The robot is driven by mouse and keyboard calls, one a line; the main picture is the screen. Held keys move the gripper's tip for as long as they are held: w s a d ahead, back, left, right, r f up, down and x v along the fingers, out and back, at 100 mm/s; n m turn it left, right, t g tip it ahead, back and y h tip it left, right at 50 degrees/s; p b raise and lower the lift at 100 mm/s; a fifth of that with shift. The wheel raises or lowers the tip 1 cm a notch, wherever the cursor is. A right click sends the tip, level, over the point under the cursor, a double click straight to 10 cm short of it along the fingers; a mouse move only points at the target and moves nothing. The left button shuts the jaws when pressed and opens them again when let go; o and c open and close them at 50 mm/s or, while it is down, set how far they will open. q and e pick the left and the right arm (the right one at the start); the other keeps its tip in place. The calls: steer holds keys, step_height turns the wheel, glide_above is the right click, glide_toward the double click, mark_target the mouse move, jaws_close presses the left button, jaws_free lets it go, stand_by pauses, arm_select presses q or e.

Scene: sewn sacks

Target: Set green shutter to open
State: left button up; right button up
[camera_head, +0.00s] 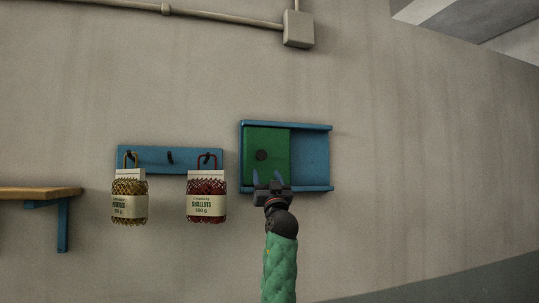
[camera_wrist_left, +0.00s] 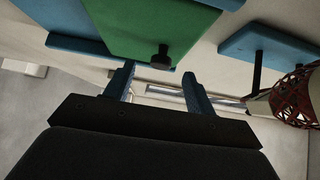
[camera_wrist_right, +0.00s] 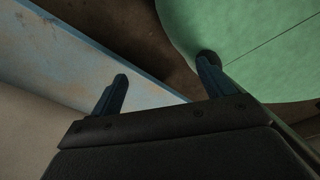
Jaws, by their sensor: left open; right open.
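The green shutter (camera_head: 280,142) covers the left part of a blue wall frame (camera_head: 290,125), and the blue back shows on the right. A dark round knob (camera_head: 262,155) sits on the shutter's left side. My left gripper (camera_head: 268,178) is open and empty in front of the shutter's lower edge, below the knob. In the left wrist view the knob (camera_wrist_left: 161,60) shows just beyond the open fingertips (camera_wrist_left: 158,72), not held. My right gripper (camera_wrist_right: 163,68) is open and empty in its own wrist view and outside the head view.
Left of the frame, a blue hook rail (camera_head: 170,159) holds a yellowish net sack (camera_head: 129,204) and a red shallots sack (camera_head: 206,205). A wooden shelf (camera_head: 40,192) is at far left. The wall right of the frame is clear. A blue board (camera_wrist_right: 85,55) passes near my right gripper.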

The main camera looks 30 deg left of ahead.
mark_target(262, 157)
arm_select(q)
steer(key=r, duration=0.1)
steer(key=a+r+p, duration=0.1)
steer(key=r+p, duration=0.1)
steer(key=r, duration=0.1)
steer(key=shift+w+a, duration=0.3)
steer(key=shift+w, duration=0.1)
steer(key=p+x, duration=0.2)
steer(key=x, duration=0.1)
steer(key=shift+r+p, duration=0.15)
steer(key=shift+p, duration=0.15)
steer(key=shift+p+x, duration=0.4)
steer(key=shift+x, duration=0.35)
arm_select(e)
steer(key=s+d+r, duration=0.1)
steer(key=s+r, duration=0.2)
steer(key=s, duration=0.2)
steer(key=shift+s+r, duration=0.25)
arm_select(q)
steer(key=shift+w+a, duration=0.1)
